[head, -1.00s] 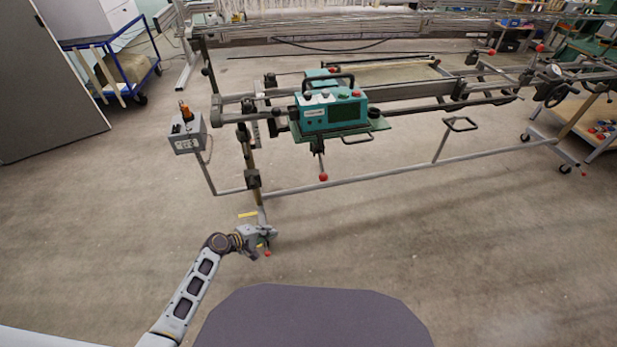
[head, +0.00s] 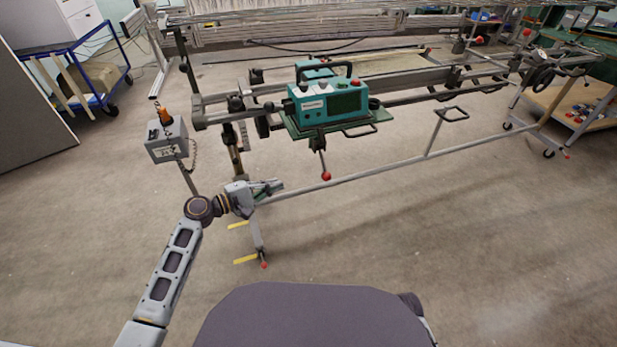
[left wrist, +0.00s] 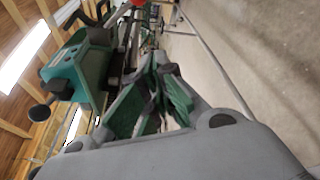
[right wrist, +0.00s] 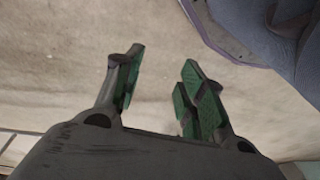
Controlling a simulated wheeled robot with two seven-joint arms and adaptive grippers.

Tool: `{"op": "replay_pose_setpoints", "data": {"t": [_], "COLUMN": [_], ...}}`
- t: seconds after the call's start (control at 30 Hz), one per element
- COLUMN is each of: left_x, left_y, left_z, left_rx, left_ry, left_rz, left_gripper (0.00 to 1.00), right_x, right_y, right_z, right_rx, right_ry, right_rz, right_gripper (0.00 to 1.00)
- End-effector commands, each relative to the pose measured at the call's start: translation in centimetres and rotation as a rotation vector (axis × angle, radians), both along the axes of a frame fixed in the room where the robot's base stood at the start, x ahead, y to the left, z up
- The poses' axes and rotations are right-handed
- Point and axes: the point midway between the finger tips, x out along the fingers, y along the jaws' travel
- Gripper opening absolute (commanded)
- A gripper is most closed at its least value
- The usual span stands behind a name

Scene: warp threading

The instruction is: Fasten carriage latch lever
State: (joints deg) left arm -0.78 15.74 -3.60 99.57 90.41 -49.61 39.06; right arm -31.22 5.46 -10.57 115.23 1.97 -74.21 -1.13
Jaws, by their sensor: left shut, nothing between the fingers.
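The teal carriage (head: 325,103) with a black handle sits on the rails of the frame. A lever with a red ball knob (head: 326,175) hangs below the carriage, pointing down. My left gripper (head: 279,185) is shut and empty, left of the knob and a little lower, apart from it. In the left wrist view its green-padded fingers (left wrist: 160,72) are together, with the carriage (left wrist: 80,68) to their left. Part of a red knob (left wrist: 138,3) shows at that view's top edge; I cannot tell if it is the lever's. My right gripper (right wrist: 158,75) is open and empty over bare floor.
A grey control box (head: 167,142) on a post stands left of the carriage, close to my left arm. A long low bar (head: 375,172) runs along the frame's front. A blue cart (head: 85,75) is at the back left. The floor in front is clear.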

Motion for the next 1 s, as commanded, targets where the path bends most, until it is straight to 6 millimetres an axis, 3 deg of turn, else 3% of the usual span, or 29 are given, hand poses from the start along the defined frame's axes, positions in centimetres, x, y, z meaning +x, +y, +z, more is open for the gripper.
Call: {"op": "replay_pose_setpoints", "data": {"t": [0.67,1.0], "left_x": [0.2,1.9], "left_y": [-0.6,-3.0], "left_z": [0.7,0.4], "left_rx": [-0.020,-0.020], "left_ry": [-0.005,-0.006], "left_rz": [-0.011,-0.011], "left_gripper": [0.00,0.00], "right_x": [0.1,0.2], "right_y": [0.0,0.1], "right_z": [0.3,0.5], "right_rx": [0.001,0.004], "right_ry": [-0.003,-0.008], "right_rz": [0.001,0.001], "right_gripper": [0.40,0.40]}}
